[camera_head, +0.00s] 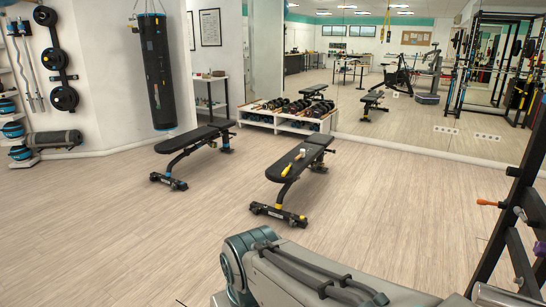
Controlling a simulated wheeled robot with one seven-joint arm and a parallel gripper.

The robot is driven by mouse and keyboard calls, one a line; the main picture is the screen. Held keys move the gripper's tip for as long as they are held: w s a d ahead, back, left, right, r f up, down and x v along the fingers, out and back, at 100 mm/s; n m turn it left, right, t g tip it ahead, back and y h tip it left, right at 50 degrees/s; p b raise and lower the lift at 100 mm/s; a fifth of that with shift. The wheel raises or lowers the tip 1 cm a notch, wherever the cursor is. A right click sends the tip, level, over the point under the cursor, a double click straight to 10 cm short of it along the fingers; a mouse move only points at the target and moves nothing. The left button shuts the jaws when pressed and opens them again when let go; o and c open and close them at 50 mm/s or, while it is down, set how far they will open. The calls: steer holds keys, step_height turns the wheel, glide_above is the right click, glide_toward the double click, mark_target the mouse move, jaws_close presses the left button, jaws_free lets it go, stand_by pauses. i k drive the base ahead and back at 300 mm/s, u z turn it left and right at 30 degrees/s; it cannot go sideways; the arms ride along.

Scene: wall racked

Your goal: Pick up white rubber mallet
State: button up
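No mallet can be made out for certain. A small item with an orange handle (487,203) juts out to the left from the dark upright rack at the right edge, and a small pale part (520,213) shows at its right end. It may be a mallet, but it is too small to tell. A small yellow item (287,170) and a small pale item (302,153) lie on the nearer bench; their kinds are unclear. My arm shows at the bottom, but my gripper is out of the picture.
The dark rack (498,240) stands close at the right. A nearer bench (299,158) and a farther bench (195,137) stand on the wooden floor. A punching bag (157,72) hangs behind. A low dumbbell rack (286,122) stands by the mirror. The left floor is clear.

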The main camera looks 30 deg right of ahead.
mark_target(302, 155)
steer(key=k, duration=0.65)
steer(key=z, duration=0.65)
steer(key=i, duration=0.9)
steer(key=z, duration=0.75)
steer(key=i, duration=1.55)
steer(key=u, duration=0.95)
steer(key=i, duration=0.8)
steer(key=u, duration=0.65)
steer(key=i, duration=1.65)
